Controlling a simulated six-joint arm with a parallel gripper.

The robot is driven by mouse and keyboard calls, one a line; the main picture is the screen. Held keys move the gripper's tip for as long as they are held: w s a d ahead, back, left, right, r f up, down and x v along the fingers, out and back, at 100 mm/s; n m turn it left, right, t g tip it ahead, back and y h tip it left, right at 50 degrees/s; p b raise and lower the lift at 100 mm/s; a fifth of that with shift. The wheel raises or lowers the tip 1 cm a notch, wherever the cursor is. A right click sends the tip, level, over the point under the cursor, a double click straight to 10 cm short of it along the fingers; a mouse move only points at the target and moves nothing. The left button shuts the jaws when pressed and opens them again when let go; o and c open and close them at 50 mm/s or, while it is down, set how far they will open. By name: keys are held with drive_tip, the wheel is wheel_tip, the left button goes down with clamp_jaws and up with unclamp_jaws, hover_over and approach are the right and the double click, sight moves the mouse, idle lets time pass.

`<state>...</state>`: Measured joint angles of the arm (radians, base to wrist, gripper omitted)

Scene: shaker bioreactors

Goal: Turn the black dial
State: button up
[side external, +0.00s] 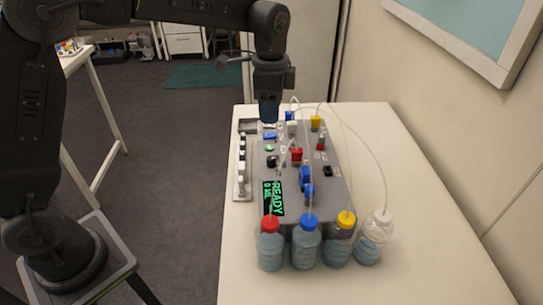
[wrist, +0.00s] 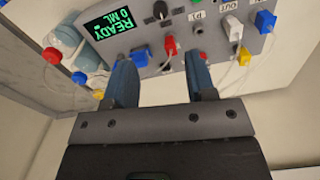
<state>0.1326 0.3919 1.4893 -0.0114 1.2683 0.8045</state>
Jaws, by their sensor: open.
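The black dial (side external: 271,161) is a small round knob on the grey control panel (side external: 300,208), just beyond the green-lettered display (side external: 273,198). In the wrist view the dial (wrist: 160,10) shows near the top edge, beside the display (wrist: 115,30). My gripper (side external: 268,118) points down over the far end of the panel, apart from the dial. In the wrist view its two blue fingers (wrist: 161,68) are spread with nothing between them.
Bottles with red (side external: 270,224), blue (side external: 308,222), yellow (side external: 346,219) and white caps stand at the panel's near end. Thin tubes arch over the panel. Red, blue and yellow fittings stick up from it. The white table (side external: 420,235) is clear at right.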

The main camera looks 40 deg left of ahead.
sight(271, 158)
wheel_tip(271, 158, down, 14)
drive_tip(key=shift+d+f, duration=0.1)
idle(0.5)
drive_tip(key=shift+c, duration=0.5)
drive_tip(key=c, duration=0.8)
drive_tip(key=shift+c, duration=0.2)
drive_tip(key=shift+n, duration=0.4)
drive_tip(key=n, duration=0.5)
drive_tip(key=shift+n, duration=0.3)
drive_tip(key=n, duration=0.5)
drive_tip(key=shift+n, duration=0.4)
